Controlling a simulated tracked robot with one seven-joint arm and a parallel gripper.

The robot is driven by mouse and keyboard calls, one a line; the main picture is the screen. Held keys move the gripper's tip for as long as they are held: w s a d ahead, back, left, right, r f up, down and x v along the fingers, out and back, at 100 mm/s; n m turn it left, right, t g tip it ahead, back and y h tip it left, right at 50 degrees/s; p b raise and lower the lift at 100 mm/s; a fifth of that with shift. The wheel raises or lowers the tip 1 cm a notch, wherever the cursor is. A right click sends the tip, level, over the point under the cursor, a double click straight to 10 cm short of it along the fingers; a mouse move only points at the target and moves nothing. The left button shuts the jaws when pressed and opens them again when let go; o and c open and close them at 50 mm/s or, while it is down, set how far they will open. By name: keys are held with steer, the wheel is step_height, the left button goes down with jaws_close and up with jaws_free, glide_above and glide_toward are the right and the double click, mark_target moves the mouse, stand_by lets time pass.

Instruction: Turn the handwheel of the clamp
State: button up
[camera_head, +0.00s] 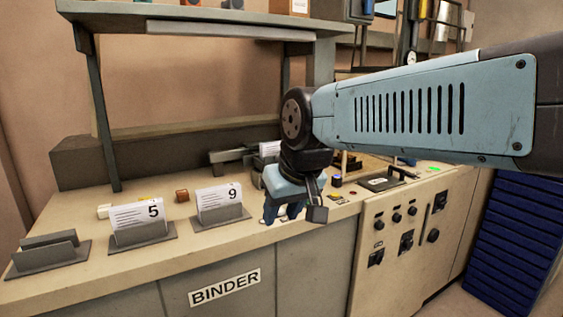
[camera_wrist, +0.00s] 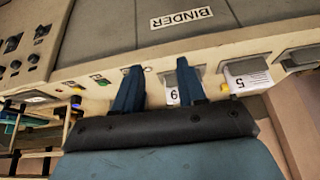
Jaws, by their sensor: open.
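My gripper (camera_head: 284,211) has blue fingers and hangs above the bench, pointing down, near the right end of the card row. In the wrist view its two fingers (camera_wrist: 158,78) stand apart with nothing between them. A grey metal device (camera_head: 236,155) lies behind my gripper, partly hidden by it; I cannot tell whether it is the clamp. No handwheel can be made out clearly in either view. A small post with a dark blue top (camera_head: 336,181) stands just right of my gripper.
The bench (camera_head: 75,228) bears a "BINDER" label (camera_head: 224,287). Holders with card 5 (camera_head: 137,214) and card 9 (camera_head: 219,203) stand left of my gripper, beside an empty holder (camera_head: 48,254). A shelf (camera_head: 195,18) overhangs the bench. Knobs (camera_head: 397,217) and blue stacked trays (camera_head: 515,240) are at right.

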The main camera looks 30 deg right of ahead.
steer(key=w+d+m+t+y, duration=0.1)
steer(key=w+d+y, duration=0.3)
steer(key=w, duration=0.3)
steer(key=w+d+m+t+y, duration=0.1)
steer(key=w+d+m+y, duration=0.2)
steer(key=w, duration=0.4)
steer(key=w+d+f+m+t+h, duration=0.1)
steer(key=w+d+t, duration=0.25)
steer(key=d, duration=0.65)
steer(key=w+d+m+t+h, duration=0.1)
steer(key=w+d+m+t, duration=0.2)
steer(key=d, duration=0.8)
steer(key=w+a+f, duration=0.1)
steer(key=w+a, duration=0.1)
steer(key=w, duration=0.4)
steer(key=w+a+f+n, duration=0.1)
steer(key=w+a+f, duration=0.1)
steer(key=w, duration=0.5)
steer(key=shift+w+a+f, duration=0.15)
steer(key=shift+w+a, duration=0.15)
steer(key=shift+a, duration=0.15)
